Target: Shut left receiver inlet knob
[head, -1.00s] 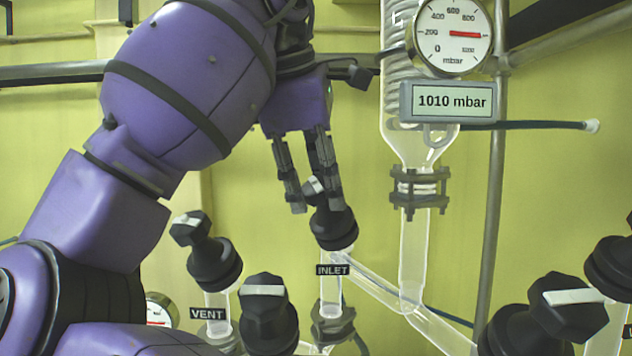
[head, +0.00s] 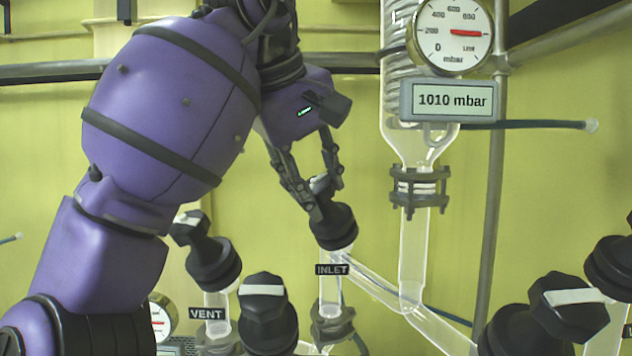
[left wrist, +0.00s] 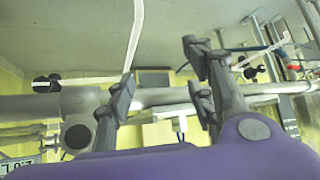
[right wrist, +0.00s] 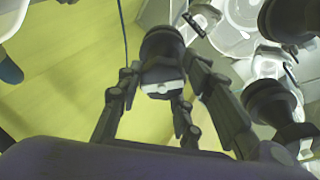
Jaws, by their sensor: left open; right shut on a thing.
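The inlet valve (head: 334,228) is a black ribbed cap with a narrow handle on a glass stem, above the label INLET (head: 332,270). My right gripper (head: 325,193) comes down on it from above, with its fingers on either side of the handle and closed on it. The fingers cover most of the handle in the head view. In the right wrist view the inlet knob (right wrist: 162,52) sits between the fingertips, its white mark facing me. My left gripper (left wrist: 160,75) is open and empty, with pipes and ceiling behind it; it is not visible in the head view.
The vent valve (head: 212,258) stands just left of the inlet. Another black valve (head: 268,312) with a white-marked handle is in front, and a large one (head: 560,315) is at lower right. A glass column (head: 413,250) and pressure display (head: 449,100) stand right of my gripper.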

